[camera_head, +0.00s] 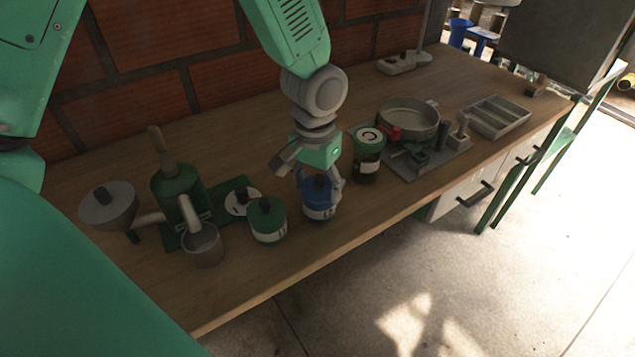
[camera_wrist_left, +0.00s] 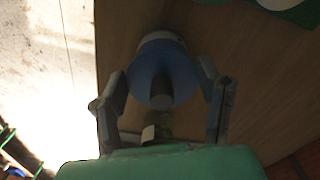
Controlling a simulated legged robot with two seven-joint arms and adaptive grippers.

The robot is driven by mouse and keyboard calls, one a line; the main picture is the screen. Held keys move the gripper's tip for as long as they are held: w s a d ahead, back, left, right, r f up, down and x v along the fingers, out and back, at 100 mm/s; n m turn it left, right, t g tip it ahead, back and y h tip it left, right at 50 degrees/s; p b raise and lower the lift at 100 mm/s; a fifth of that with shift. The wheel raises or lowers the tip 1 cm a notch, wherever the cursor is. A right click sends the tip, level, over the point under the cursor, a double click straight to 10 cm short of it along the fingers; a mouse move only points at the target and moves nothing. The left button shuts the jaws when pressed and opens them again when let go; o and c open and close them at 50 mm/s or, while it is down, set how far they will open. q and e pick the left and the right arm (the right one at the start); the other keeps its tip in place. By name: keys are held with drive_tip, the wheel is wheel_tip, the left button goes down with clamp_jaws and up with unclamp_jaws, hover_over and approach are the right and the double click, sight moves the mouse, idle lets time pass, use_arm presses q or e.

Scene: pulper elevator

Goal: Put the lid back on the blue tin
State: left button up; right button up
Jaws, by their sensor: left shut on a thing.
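The blue tin (camera_head: 318,211), with a pale label, stands near the front edge of the wooden table. Its blue lid with a dark knob (camera_head: 320,183) is at the tin's top, between my left gripper's fingers; whether it sits fully on the rim cannot be told. My left gripper (camera_head: 319,194) points down from above, its fingers on either side of the lid. In the left wrist view the blue lid (camera_wrist_left: 161,68) with its dark knob lies between the two fingers (camera_wrist_left: 162,85), and a white band shows beyond it. My right gripper is not in view.
A green tin (camera_head: 267,223) stands just left of the blue tin, and a dark green jar (camera_head: 367,163) to its right. A white disc with a black knob (camera_head: 243,202) lies behind the green tin. A grinder-like device (camera_head: 178,185) and a metal pan (camera_head: 408,120) stand farther out.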

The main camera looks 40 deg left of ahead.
use_arm(q)
drive_tip(key=shift+p, duration=0.4)
idle(0.4)
idle(0.4)
drive_tip(key=o, duration=1.4)
drive_tip(key=shift+c, duration=0.2)
drive_tip(key=shift+r+p, duration=3.5)
drive_tip(key=shift+p, duration=0.3)
clamp_jaws()
